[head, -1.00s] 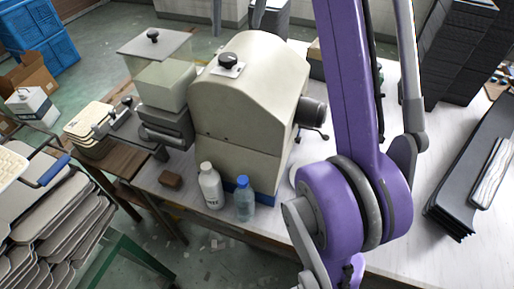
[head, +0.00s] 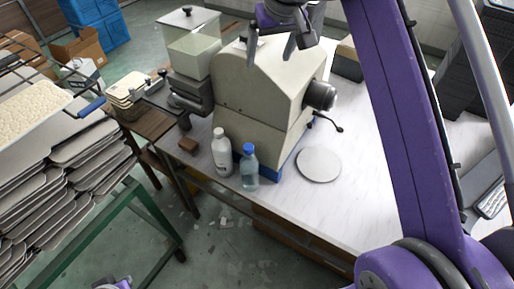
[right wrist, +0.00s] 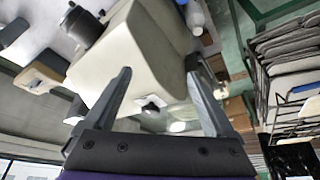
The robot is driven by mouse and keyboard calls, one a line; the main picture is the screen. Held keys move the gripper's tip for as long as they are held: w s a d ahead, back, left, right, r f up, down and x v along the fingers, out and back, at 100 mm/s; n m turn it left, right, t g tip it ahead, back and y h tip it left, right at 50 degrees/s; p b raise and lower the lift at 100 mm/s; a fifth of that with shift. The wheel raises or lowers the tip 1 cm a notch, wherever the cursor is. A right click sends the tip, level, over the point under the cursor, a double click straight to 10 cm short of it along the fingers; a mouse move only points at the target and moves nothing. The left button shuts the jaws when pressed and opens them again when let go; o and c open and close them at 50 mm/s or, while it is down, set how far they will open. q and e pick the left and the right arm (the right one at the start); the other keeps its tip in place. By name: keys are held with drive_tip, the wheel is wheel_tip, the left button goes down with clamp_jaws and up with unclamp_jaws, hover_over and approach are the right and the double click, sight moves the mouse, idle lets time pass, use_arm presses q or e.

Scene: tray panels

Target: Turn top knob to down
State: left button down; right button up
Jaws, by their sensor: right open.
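The beige machine (head: 262,95) with a rounded top stands on the white table. In the right wrist view, a dark knob on a small white plate (right wrist: 150,103) shows on the machine's top, between the fingers. In the head view my right gripper (head: 270,50) is over the machine's top and largely covers the knob. My right gripper (right wrist: 158,75) is open with nothing between its fingertips; I cannot tell whether it touches the knob. The knob's exact pointing direction is too small to read.
A white bottle (head: 221,152) and a blue-capped clear bottle (head: 249,168) stand at the machine's front. A round white disc (head: 319,164) lies right of it. A rack of stacked trays (head: 70,160) stands at left. The table right of the disc is clear.

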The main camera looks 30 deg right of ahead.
use_arm(q)
drive_tip(key=shift+f, duration=0.2)
use_arm(e)
drive_tip(key=s+a+f, duration=0.2)
drive_tip(key=a+f, duration=0.2)
drive_tip(key=f, duration=0.5)
drive_tip(key=s+a+f+n, duration=0.1)
drive_tip(key=s+a+f, duration=0.2)
drive_tip(key=f, duration=0.7)
drive_tip(key=shift+a+f+n+t+y, duration=0.2)
drive_tip(key=shift+a+n+t+y, duration=0.1)
drive_tip(key=shift+a, duration=0.2)
